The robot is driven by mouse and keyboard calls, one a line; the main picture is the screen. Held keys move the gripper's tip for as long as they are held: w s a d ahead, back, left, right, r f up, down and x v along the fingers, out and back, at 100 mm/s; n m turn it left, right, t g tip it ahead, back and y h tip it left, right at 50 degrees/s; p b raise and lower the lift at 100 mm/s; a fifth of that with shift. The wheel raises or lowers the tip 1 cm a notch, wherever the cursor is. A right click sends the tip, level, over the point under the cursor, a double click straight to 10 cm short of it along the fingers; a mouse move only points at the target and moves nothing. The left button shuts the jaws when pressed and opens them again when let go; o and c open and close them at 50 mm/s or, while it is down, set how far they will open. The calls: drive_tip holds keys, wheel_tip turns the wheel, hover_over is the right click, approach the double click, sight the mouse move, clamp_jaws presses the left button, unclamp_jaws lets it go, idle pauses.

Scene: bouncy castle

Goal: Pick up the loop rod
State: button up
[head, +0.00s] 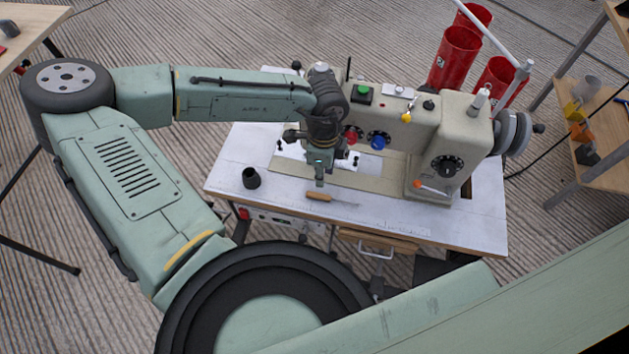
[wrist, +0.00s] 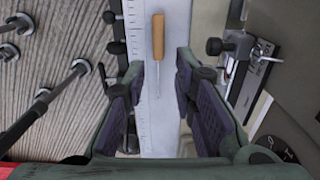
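The loop rod (head: 319,196), with a wooden handle and a thin metal shaft, lies on the white sewing table near its front edge. The handle is at the left and the shaft points right. In the wrist view the loop rod (wrist: 158,38) has its handle at the top and its shaft running down between the fingers in the picture. My gripper (head: 320,178) is above the table, close behind the rod.
The sewing machine (head: 447,140) stands behind and right of the rod on the white table (head: 226,174). A small black cup (head: 251,178) stands at the left. Red cylinders (head: 455,58) are behind the machine. The table's front strip is mostly clear.

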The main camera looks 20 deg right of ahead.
hover_over(323, 195)
wheel_tip(323, 195, down, 4)
drive_tip(key=shift+a+f, duration=0.1)
drive_tip(key=shift+a, duration=0.05)
drive_tip(key=shift+s+f, duration=0.1)
drive_tip(key=shift+f, duration=2.85)
drive_tip(key=shift+c, duration=0.4)
clamp_jaws()
